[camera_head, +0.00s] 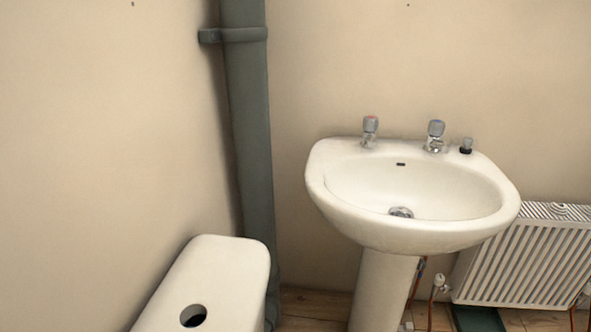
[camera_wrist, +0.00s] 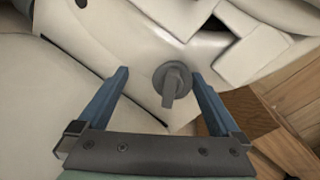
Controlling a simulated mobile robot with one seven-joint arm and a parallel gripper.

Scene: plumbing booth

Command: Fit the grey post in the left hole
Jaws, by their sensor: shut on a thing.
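My gripper (camera_wrist: 159,73) shows in the wrist view with its two blue fingers set apart. A grey post (camera_wrist: 171,84), with a round disc and a stem, shows between the fingertips. It lies close to the right finger, with a gap showing to the left finger. My gripper is shut on it, though the contact is hard to make out. A dark hole (camera_wrist: 81,3) in a white surface is at the wrist view's upper left. In the head view, a white cistern-like body at lower left has a dark round hole (camera_head: 193,316). My gripper is not in the head view.
A white basin (camera_head: 440,235) on a pedestal stands against the back wall, with two taps and a small grey fitting (camera_head: 466,145) on its rim. A dark grey vertical pipe (camera_head: 246,130) stands in the corner. A white radiator (camera_head: 525,255) is at right.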

